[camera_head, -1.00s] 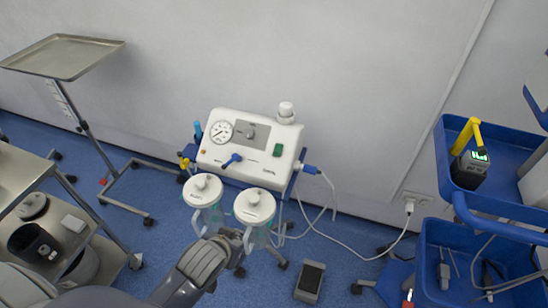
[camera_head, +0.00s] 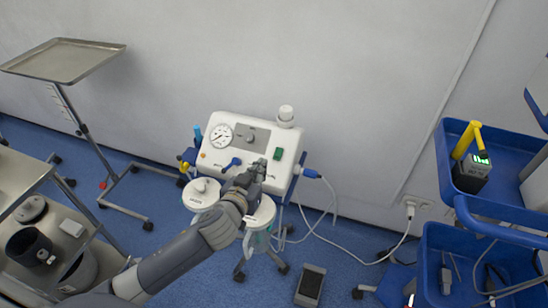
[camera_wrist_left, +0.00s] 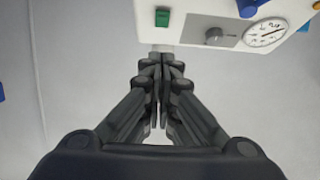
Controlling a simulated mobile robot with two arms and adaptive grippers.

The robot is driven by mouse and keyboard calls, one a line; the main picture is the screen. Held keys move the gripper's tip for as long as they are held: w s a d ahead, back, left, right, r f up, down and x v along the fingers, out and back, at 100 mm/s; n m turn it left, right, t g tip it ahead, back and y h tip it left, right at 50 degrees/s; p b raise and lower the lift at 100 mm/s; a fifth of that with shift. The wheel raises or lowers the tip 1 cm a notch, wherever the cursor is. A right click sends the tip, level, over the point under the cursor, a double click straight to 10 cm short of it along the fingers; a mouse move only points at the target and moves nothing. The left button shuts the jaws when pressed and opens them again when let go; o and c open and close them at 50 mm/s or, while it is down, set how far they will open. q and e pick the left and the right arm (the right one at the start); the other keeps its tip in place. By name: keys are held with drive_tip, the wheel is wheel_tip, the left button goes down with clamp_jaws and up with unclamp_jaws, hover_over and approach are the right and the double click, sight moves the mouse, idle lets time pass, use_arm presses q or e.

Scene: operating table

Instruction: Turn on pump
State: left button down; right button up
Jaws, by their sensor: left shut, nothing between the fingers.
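The pump (camera_head: 225,160) is a white box with a round gauge (camera_head: 221,136), a grey knob, a blue lever and a green switch (camera_head: 278,154). It stands against the wall above two lidded jars. My left gripper (camera_head: 262,163) is shut and empty, in front of the panel, just left of and below the green switch in the head view. In the left wrist view the shut fingertips (camera_wrist_left: 161,62) point toward the panel, near the green switch (camera_wrist_left: 162,17). I cannot tell whether they touch the panel. My right gripper is not in view.
Two jars with white lids (camera_head: 201,194) sit below the panel; my left arm partly covers the right one. A blue cart (camera_head: 455,200) stands right, a steel tray stand (camera_head: 65,58) left. A foot pedal (camera_head: 311,284) is on the floor.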

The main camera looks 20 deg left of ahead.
use_arm(q)
approach(280, 150)
wheel_tip(280, 150, up, 3)
drive_tip(key=w, duration=0.3)
drive_tip(key=f, duration=0.2)
drive_tip(key=shift+w+f, duration=0.25)
drive_tip(key=shift+f, duration=0.1)
drive_tip(key=shift+w+f, duration=0.35)
drive_tip(key=shift+f, duration=0.35)
